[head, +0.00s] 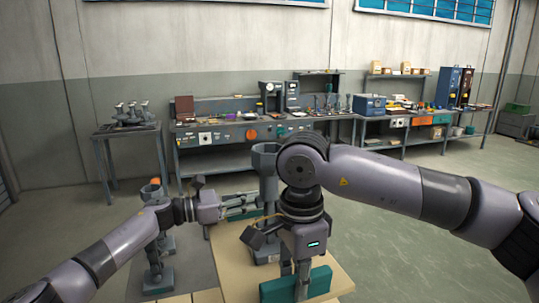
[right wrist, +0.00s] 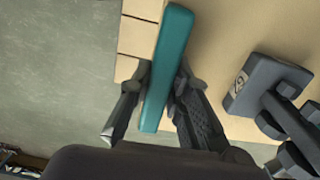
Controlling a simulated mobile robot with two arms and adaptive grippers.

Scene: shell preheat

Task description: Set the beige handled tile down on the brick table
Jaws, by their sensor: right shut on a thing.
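A teal bar (right wrist: 166,70) is between the fingers of my right gripper (right wrist: 160,98), which is shut on it. In the head view the right gripper (head: 295,282) points down, with the teal bar (head: 318,281) at its fingertips. A beige flat surface (right wrist: 228,30) lies below the bar, with brick-like seams at its left edge. I cannot tell whether the bar is a handle on a beige tile, or whether it touches the surface. My left gripper (head: 242,206) is beside a grey post (head: 266,160); its finger opening is unclear.
The post's grey base (right wrist: 262,85) is to the right of the bar in the right wrist view. Another grey stand (head: 158,280) is at the left in the head view. Workbenches (head: 245,134) line the back wall. Open floor (head: 410,215) lies to the right.

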